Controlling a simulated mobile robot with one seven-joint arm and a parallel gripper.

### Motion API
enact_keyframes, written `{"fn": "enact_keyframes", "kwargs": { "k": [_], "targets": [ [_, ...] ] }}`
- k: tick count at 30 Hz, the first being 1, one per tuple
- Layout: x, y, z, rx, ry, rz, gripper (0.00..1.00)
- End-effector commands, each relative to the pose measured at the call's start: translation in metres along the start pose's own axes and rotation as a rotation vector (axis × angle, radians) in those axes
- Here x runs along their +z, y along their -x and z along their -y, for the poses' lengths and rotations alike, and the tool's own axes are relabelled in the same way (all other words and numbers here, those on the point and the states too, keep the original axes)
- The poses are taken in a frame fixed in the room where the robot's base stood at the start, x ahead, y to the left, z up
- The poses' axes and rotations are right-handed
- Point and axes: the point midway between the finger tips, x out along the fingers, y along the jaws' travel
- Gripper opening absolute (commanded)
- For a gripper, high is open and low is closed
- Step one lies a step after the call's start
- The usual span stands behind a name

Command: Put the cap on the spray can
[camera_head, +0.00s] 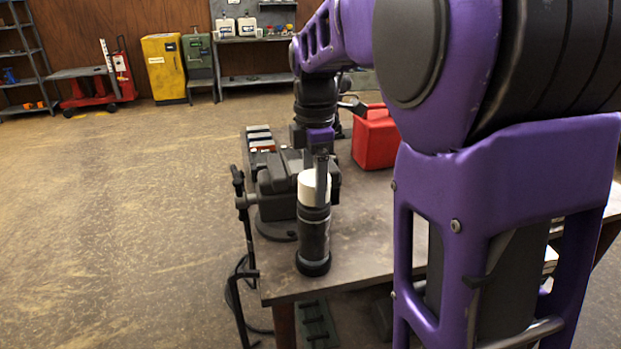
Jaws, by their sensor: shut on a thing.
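The spray can (313,238) is a dark cylinder standing upright near the front left corner of the workbench (375,235). The white cap (308,188) is directly over the can's top, roughly in line with it. My gripper (314,184) points down from above and is shut on the cap, with one dark finger in front of it. The other finger is mostly hidden behind the cap. I cannot tell whether the cap is fully seated on the can or just resting at its rim.
A dark vise (276,187) stands just behind the can. My purple arm covers much of the right side. Open floor (120,220) lies to the left of the bench.

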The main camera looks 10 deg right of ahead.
Motion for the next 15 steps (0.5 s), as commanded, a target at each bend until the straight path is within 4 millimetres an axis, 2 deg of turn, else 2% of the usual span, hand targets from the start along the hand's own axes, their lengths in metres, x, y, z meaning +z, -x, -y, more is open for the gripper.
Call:
{"fn": "enact_keyframes", "kwargs": {
  "k": [15],
  "targets": [
    [-0.0003, -0.0041, 0.0001, -0.001, 0.001, 0.000, 0.24]
  ]
}}
